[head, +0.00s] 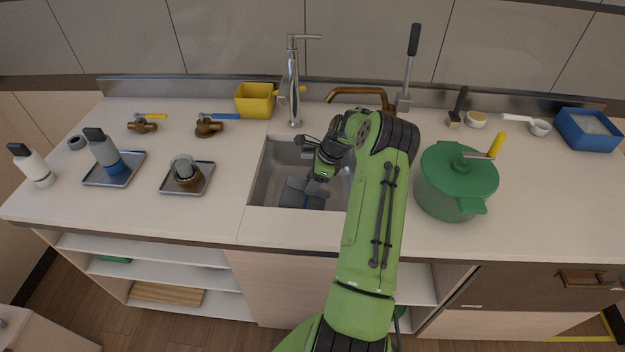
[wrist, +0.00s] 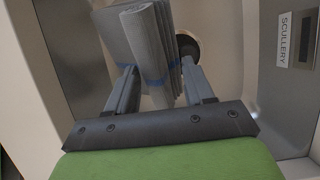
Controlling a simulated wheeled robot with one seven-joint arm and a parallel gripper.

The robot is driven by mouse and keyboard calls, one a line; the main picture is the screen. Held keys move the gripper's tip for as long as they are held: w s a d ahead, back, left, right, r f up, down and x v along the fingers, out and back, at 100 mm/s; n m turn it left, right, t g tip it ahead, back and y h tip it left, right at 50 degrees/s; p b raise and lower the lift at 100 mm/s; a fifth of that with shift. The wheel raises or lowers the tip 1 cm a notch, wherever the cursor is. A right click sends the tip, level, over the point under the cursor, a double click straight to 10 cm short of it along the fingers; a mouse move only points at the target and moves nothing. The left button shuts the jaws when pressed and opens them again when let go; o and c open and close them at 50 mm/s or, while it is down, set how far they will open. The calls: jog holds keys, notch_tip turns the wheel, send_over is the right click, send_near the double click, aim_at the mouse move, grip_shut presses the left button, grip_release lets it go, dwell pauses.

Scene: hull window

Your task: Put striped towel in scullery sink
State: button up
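The striped towel (wrist: 152,40) is a folded grey cloth with a blue stripe. In the wrist view it stands between the two fingers of my gripper (wrist: 160,82), whose tips press close against its sides. In the head view the towel (head: 294,196) shows as a grey and blue patch low in the sink, below my gripper (head: 314,186), with my wrist and arm over part of it. The scullery sink (head: 262,182) is a grey metal basin set in the counter. A "SCULLERY" label (wrist: 285,38) shows at the right in the wrist view. The towel's underside is hidden, so I cannot tell whether it touches the sink floor.
A tall chrome faucet (head: 293,85) and a brass faucet (head: 358,94) stand behind the sink. A green pot (head: 445,190) is close to the right of my arm. A yellow box (head: 255,101) and metal trays (head: 205,180) lie left. The counter just left of the sink is clear.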

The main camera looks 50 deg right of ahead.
jog(key=shift+r, duration=0.2)
jog(key=p+v, duration=0.2)
jog(key=v, duration=1)
jog(key=a+r+n+h, duration=0.1)
jog(key=a+r+n, duration=0.4)
jog(key=a, duration=0.3)
jog(key=a+r+n+g+h, duration=0.1)
jog(key=a+r+n, duration=0.35)
jog(key=a, duration=0.35)
jog(key=a+r+n+h, duration=0.1)
jog(key=a+r+n, duration=0.4)
jog(key=a, duration=0.3)
jog(key=s+a+n+t, duration=0.1)
jog(key=s+a+n, duration=0.5)
jog(key=s, duration=0.3)
jog(key=s+a+r+n+t, duration=0.1)
jog(key=s+a+n+t, duration=0.1)
jog(key=s+a+n, duration=0.4)
jog(key=s+n, duration=0.1)
jog(key=s, duration=0.2)
jog(key=shift+a+r+n, duration=0.2)
jog(key=shift+r+n, duration=0.05)
jog(key=shift+n, duration=0.1)
